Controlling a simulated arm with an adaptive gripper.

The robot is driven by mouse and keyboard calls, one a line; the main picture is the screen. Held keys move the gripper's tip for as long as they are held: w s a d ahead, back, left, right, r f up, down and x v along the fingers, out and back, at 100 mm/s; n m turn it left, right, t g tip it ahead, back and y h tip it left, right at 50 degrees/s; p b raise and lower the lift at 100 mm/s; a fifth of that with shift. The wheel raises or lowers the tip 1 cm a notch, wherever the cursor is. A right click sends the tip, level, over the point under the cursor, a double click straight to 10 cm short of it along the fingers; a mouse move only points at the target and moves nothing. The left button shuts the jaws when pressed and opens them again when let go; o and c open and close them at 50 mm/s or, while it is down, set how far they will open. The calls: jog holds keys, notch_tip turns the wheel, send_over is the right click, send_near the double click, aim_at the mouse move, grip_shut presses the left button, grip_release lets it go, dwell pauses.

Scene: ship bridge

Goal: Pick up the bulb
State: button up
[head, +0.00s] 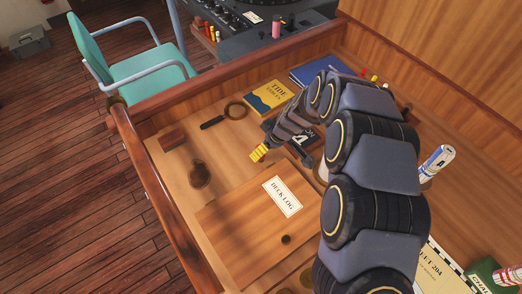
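A dark brown, bulb-shaped object (199,175) lies on the wooden desk in the head view, left of the deck log; it may be the bulb, but it is too small and dark to be sure. My gripper (261,152) hangs over the desk to the right of it and a little farther back, clearly apart from it. A yellow striped tip shows at its end. The two fingers cannot be told apart from this angle, and nothing is visibly held. My arm hides part of the desk on the right.
The deck log (240,225) lies at the front middle. A red-brown block (171,139), a magnifying glass (212,122) and a tide tables book (268,98) lie behind. A raised wooden rim (165,200) edges the left. Bare desk surrounds the brown object.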

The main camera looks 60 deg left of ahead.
jog(key=x, duration=0.6)
jog(key=shift+s+r, duration=0.1)
jog(key=shift+s, duration=0.1)
jog(key=c, duration=1)
